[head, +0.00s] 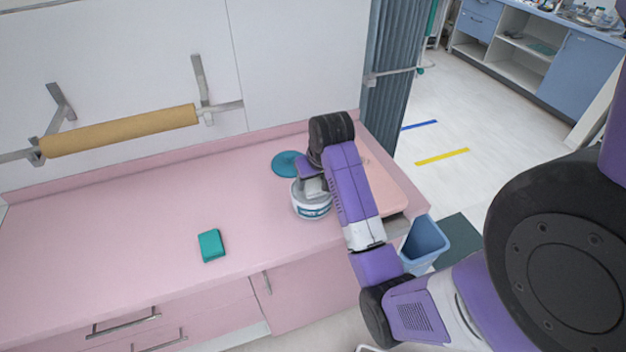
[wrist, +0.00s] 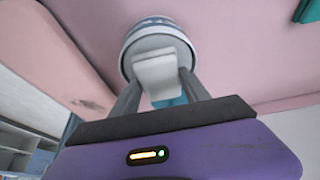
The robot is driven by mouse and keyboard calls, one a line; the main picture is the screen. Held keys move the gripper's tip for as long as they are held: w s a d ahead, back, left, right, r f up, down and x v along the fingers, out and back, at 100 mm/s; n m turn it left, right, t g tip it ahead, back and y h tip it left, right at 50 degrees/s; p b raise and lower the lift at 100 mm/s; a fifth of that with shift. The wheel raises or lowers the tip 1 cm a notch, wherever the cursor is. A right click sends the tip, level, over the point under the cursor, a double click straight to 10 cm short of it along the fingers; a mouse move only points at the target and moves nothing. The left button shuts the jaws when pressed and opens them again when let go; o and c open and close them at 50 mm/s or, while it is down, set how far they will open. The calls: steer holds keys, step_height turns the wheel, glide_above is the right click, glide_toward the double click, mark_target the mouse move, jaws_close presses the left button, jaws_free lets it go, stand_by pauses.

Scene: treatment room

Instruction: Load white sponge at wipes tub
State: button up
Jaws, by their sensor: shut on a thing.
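The white sponge (wrist: 157,77) is between the two fingers of my gripper (wrist: 158,92) in the wrist view, and the gripper is shut on it. In the head view the sponge (head: 314,187) shows at the top of the wipes tub (head: 312,209). The tub is round and white with a blue band, and stands on the pink counter.
A teal round lid (head: 287,164) lies behind the tub. A green sponge (head: 211,245) lies on the pink counter (head: 130,240), left of the tub. A pale tray or board (head: 385,185) is at the right end. A blue bin (head: 424,243) stands beyond the counter. The left counter is mostly clear.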

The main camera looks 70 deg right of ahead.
mark_target(313, 182)
steer(key=shift+f, duration=0.55)
stand_by(1.6)
steer(key=shift+r, duration=3.6)
